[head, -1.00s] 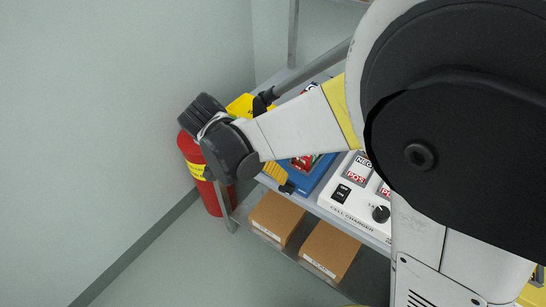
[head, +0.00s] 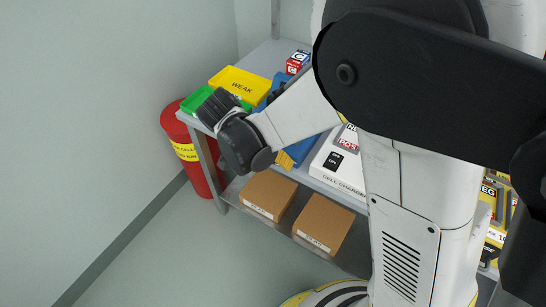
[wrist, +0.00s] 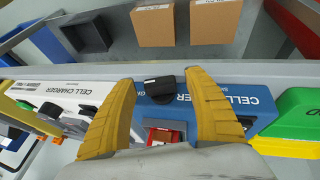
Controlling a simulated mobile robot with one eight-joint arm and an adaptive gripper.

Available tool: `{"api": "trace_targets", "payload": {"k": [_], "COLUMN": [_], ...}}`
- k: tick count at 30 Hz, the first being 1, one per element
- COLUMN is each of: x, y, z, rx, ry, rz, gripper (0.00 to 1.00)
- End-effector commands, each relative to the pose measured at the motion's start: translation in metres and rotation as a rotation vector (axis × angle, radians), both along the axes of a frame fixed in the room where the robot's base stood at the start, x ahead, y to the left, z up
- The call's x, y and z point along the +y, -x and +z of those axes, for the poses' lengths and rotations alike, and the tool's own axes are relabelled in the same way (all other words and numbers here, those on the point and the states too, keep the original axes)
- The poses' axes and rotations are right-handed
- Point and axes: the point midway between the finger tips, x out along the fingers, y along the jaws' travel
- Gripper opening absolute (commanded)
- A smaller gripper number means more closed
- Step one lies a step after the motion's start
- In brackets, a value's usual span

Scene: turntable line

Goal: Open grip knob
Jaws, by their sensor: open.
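In the wrist view a black knob (wrist: 157,92) sits on the front of the blue cell charger (wrist: 235,95). My gripper (wrist: 160,80) is open, with one yellow finger on each side of the knob. Gaps show between the fingers and the knob, and I cannot tell how deep the fingertips reach. A red block (wrist: 162,136) shows on the charger between the fingers. In the head view my arm hides the knob and most of the blue charger; a yellow finger of my gripper (head: 285,160) shows at the shelf's front edge.
A white cell charger (head: 338,165) stands beside the blue one. A yellow "WEAK" tray (head: 240,85) and a green tray (head: 197,104) lie at the shelf's left end. Cardboard boxes (head: 268,194) sit on the lower shelf. A red bin (head: 180,125) stands at left.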

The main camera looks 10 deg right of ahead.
Motion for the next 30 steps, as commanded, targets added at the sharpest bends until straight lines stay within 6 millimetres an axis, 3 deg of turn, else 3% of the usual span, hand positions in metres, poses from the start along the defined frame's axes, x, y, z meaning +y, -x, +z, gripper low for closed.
{"api": "trace_targets", "payload": {"k": [2,3,8,22,30], "x": [0.0,0.0,0.0,0.002,0.0012], "y": [0.0,0.0,0.0,-0.0015,-0.0007], "z": [0.0003,0.0003,0.0004,-0.0015,-0.0009], "rx": [0.0,0.0,0.0,0.148,0.165], "ry": [0.0,0.0,0.0,0.189,0.21], "rz": [0.0,0.0,0.0,0.001,-0.001], "gripper": [0.61,0.57,0.09,0.08,0.08]}}
